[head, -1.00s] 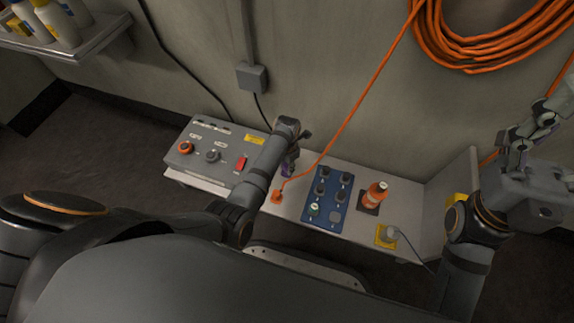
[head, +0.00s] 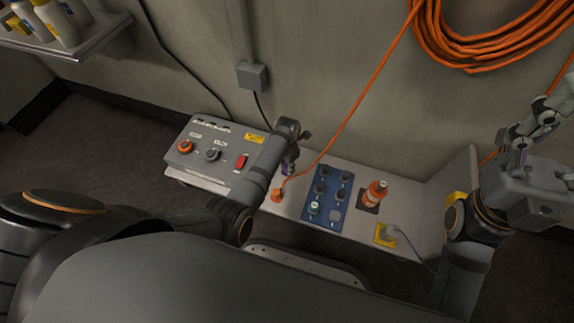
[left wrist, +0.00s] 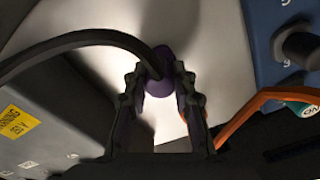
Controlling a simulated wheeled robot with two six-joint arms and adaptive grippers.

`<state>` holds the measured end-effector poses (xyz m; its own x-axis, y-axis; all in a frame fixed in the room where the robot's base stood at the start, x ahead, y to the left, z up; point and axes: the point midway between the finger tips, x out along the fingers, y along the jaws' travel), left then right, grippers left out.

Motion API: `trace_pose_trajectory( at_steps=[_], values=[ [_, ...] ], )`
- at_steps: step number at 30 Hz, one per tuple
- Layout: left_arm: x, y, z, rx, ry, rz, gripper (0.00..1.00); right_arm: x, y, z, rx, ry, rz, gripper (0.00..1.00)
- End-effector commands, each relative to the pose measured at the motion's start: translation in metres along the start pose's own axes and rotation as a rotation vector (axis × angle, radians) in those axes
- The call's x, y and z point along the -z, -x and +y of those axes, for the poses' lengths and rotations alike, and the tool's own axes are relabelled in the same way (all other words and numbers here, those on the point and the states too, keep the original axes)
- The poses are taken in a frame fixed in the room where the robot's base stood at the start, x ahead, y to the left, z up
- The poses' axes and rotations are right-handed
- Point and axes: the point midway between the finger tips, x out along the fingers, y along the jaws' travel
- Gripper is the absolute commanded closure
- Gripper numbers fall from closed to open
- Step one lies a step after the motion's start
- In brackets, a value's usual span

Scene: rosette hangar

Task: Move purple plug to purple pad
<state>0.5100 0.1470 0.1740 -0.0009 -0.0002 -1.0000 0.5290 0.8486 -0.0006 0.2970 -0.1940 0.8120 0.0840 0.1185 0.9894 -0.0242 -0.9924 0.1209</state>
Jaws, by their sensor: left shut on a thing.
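My left gripper (head: 291,160) is above the bench between the grey control box and the blue socket board. In the left wrist view its fingers (left wrist: 160,82) are shut on the purple plug (left wrist: 158,70), whose dark cable runs off to the left. In the head view only a small purple part of the plug (head: 290,169) shows.
The grey control box (head: 222,150) stands left.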

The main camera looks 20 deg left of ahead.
Motion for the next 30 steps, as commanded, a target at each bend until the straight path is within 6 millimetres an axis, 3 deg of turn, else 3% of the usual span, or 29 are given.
trace_pose_trajectory(
  at_steps=[8, 9, 15, 25, 30],
  values=[
    [0.000, 0.000, 0.000, 0.000, 0.000, -0.001, 1.00, 0.000, -0.001, 0.000, 0.000, 0.000, 0.000, 0.31],
    [0.000, 0.000, 0.000, -0.001, 0.000, -0.001, 0.72, 0.000, -0.001, 0.000, 0.000, 0.000, 0.000, 0.31],
    [0.000, 0.000, 0.000, 0.000, 0.000, -0.001, 0.48, 0.000, -0.001, 0.000, 0.000, 0.000, 0.000, 0.31],
    [-0.001, 0.004, 0.000, -0.001, 0.000, -0.002, 0.48, 0.000, -0.001, 0.001, -0.004, 0.002, 0.002, 0.31],
    [-0.001, 0.036, 0.001, -0.003, 0.001, -0.006, 0.48, 0.000, -0.001, 0.001, -0.002, 0.001, 0.001, 0.31]
  ],
)
